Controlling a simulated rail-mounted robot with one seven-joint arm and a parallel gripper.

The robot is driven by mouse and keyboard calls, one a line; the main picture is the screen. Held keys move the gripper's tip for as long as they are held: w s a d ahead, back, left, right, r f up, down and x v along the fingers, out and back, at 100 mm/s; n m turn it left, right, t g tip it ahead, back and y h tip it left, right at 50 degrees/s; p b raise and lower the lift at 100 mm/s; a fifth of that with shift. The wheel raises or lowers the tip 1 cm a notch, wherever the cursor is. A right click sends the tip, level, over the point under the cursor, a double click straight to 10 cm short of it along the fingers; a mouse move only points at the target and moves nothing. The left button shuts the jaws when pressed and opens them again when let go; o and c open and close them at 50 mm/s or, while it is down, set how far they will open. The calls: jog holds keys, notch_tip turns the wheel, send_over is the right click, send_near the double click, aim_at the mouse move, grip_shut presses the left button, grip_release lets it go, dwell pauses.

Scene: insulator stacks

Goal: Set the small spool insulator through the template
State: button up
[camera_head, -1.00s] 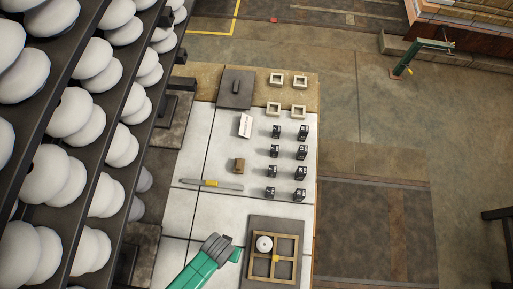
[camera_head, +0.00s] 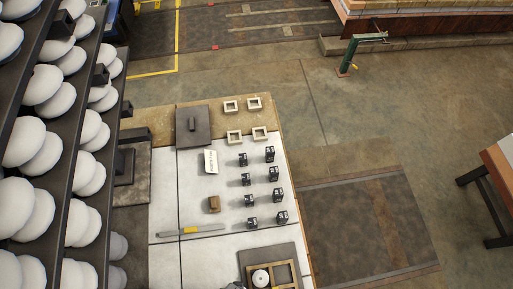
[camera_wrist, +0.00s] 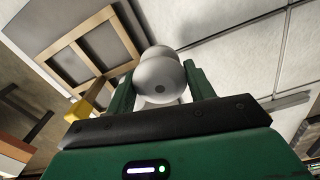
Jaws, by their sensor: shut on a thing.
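In the wrist view my gripper (camera_wrist: 160,92) is shut on the white small spool insulator (camera_wrist: 161,88), with a green finger on each side. Two rounded white parts overlap there, one beyond the other. The template (camera_head: 277,264), a wooden frame with square openings, lies at the bottom edge of the head view, partly cut off; it also shows at upper left in the wrist view (camera_wrist: 78,38). In the head view a white round top (camera_head: 260,278) appears over its upper left opening; I cannot tell whether it touches or sits inside. My gripper barely shows in the head view.
Several small black blocks (camera_head: 274,174), a brown block (camera_head: 214,203) and a yellow-handled tool (camera_head: 190,231) lie on the pale table. Square frames (camera_head: 234,136) and a dark plate (camera_head: 192,125) are at its far end. Racks of large white insulators (camera_head: 45,150) stand left.

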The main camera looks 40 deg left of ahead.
jog(key=d, duration=0.2)
jog(key=w+d+b, duration=0.1)
jog(key=d, duration=0.1)
jog(key=w+d+f+b, duration=0.1)
jog(key=d, duration=0.1)
jog(key=shift+d, duration=0.3)
jog(key=shift+w+d+r, duration=0.1)
jog(key=shift+d, duration=0.3)
jog(key=shift+w+d, duration=0.1)
jog(key=shift+d, duration=0.3)
jog(key=f+b, duration=0.2)
jog(key=b, duration=0.1)
jog(key=f+b, duration=0.1)
jog(key=shift+d+f, duration=0.25)
jog(key=shift+a+f+b, duration=0.1)
jog(key=shift+f+b, duration=0.25)
jog(key=shift+b, duration=0.25)
jog(key=shift+r, duration=0.2)
jog(key=shift+c, duration=0.7)
jog(key=shift+r, duration=0.1)
